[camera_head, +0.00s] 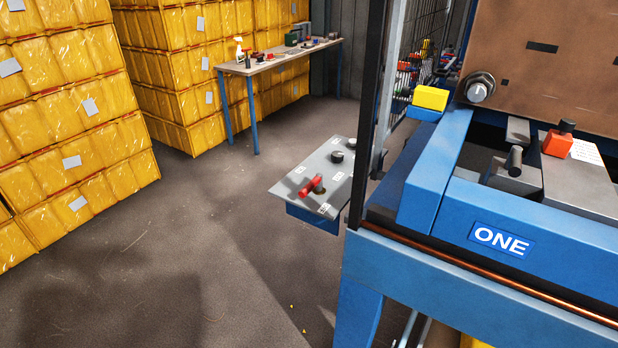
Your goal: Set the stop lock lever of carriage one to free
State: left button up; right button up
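A blue carriage frame (440,185) marked with a blue and white ONE plate (501,240) fills the right side. A grey control panel (325,165) sticks out on its left side. On the panel is a red lever (312,186) on a round pivot, pointing toward the panel's lower left. Small white labels lie near it, but their text is too small to read, so I cannot tell the lever's setting. Two dark round knobs (343,149) sit farther back on the panel. Neither gripper shows in the head view.
A workbench (275,62) with small items stands behind. A dark upright post (370,110) rises beside the panel. An orange-red block (557,144) sits on the carriage. The floor left of the panel is clear.

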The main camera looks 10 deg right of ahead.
aim_at(512, 161)
jog(key=z, duration=1.5)
